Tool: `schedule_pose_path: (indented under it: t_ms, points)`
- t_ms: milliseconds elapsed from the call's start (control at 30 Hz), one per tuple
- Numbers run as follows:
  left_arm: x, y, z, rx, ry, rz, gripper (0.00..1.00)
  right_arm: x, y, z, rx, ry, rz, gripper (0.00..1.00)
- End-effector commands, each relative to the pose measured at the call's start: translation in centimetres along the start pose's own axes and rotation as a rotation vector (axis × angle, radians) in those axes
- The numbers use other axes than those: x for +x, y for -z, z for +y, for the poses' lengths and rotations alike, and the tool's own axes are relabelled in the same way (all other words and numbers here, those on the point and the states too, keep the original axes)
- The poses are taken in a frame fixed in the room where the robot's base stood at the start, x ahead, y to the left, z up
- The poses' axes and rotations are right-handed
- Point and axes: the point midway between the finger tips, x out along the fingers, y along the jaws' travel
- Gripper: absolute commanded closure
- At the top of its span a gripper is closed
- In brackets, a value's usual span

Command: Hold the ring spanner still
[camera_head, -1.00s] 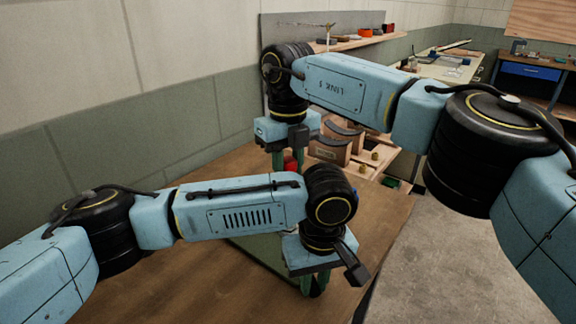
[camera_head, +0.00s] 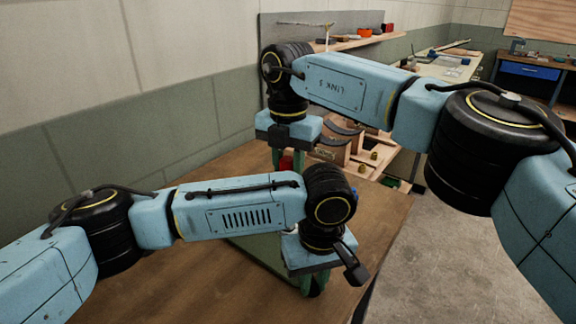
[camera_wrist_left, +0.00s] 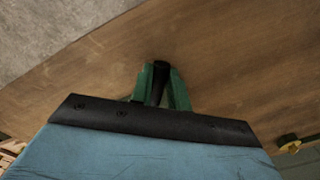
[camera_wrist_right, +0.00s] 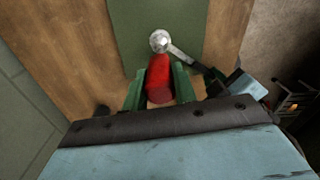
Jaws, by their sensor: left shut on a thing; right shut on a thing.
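My left gripper (camera_head: 311,284) is low over the wooden table. In the left wrist view its green fingers are shut on a dark bar (camera_wrist_left: 160,76), seemingly the ring spanner's handle. In the right wrist view the spanner's grey shank (camera_wrist_right: 190,60) runs from a round silver head (camera_wrist_right: 159,40) toward my left gripper. Whether the ring encircles something is too small to tell. My right gripper (camera_wrist_right: 159,83) is shut on a red cylindrical handle (camera_wrist_right: 159,74), just beside the silver head in that view. The red handle also shows in the head view (camera_head: 286,163).
A green panel (camera_wrist_right: 150,15) lies under the tools on the wooden table (camera_head: 190,275). Wooden curved blocks (camera_head: 333,151) and small brass pieces stand behind my right gripper. A wall is close on the left. Bare floor (camera_head: 440,260) lies to the right.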

Motion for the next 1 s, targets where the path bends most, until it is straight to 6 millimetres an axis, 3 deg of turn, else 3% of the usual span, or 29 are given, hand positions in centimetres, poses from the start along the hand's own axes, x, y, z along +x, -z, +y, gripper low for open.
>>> schedule_pose_path:
  t_ms: [267, 567, 1000]
  points:
    - [-0.01, -0.02, 0.01, 0.001, 0.000, 0.000, 1.00, -0.03, 0.01, 0.01, -0.013, 0.000, 0.000, 1.00]
    - [-0.01, 0.00, 0.00, 0.000, 0.000, 0.000, 1.00, -0.03, 0.01, 0.05, -0.242, 0.000, 0.000, 1.00]
    - [-0.01, 0.01, 0.00, 0.000, 0.000, 0.000, 1.00, -0.03, 0.01, 0.06, -0.266, 0.000, 0.000, 1.00]
